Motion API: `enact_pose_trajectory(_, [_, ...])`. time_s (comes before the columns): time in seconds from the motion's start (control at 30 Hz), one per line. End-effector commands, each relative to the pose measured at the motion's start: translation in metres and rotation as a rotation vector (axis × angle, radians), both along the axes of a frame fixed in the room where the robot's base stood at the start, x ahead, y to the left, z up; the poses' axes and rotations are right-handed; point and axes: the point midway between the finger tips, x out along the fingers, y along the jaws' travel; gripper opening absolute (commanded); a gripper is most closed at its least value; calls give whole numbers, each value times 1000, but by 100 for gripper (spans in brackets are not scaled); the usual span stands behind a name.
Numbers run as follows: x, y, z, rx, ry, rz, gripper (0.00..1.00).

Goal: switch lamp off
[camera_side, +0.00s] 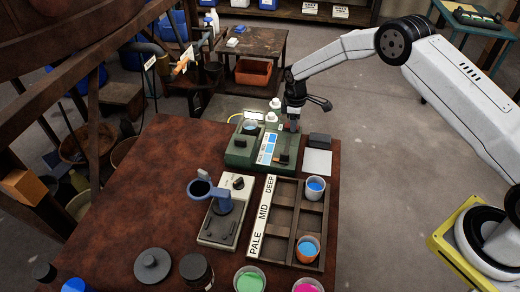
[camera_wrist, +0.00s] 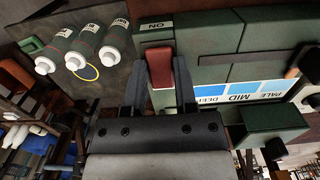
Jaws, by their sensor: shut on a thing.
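A green lamp unit (camera_side: 240,158) stands at the back of the brown table, with a PALE, MID, DEEP colour strip (camera_side: 267,147) on it; the strip also shows in the wrist view (camera_wrist: 240,90). A dark red switch lever (camera_wrist: 160,68) sits on the green unit beside an ON label (camera_wrist: 157,26). My gripper (camera_side: 292,122) points down at the unit's right rear. In the wrist view my gripper (camera_wrist: 161,85) is shut on the red lever, one finger on each side. The lever itself is hidden in the side view. I cannot tell whether the lamp is lit.
A wooden rack (camera_side: 288,222) labelled PALE, MID, DEEP holds two cups of blue liquid. A stand with a blue ring holder (camera_side: 220,205) is left of it. Green (camera_side: 250,280) and pink (camera_side: 307,286) cups stand at the front. White-capped bottles (camera_wrist: 85,45) are near the unit.

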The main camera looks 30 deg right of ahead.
Motion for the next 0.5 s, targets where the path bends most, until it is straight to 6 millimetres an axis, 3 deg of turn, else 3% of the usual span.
enact_pose_trajectory(0.5, [4, 5, -1, -160, 158, 4, 0])
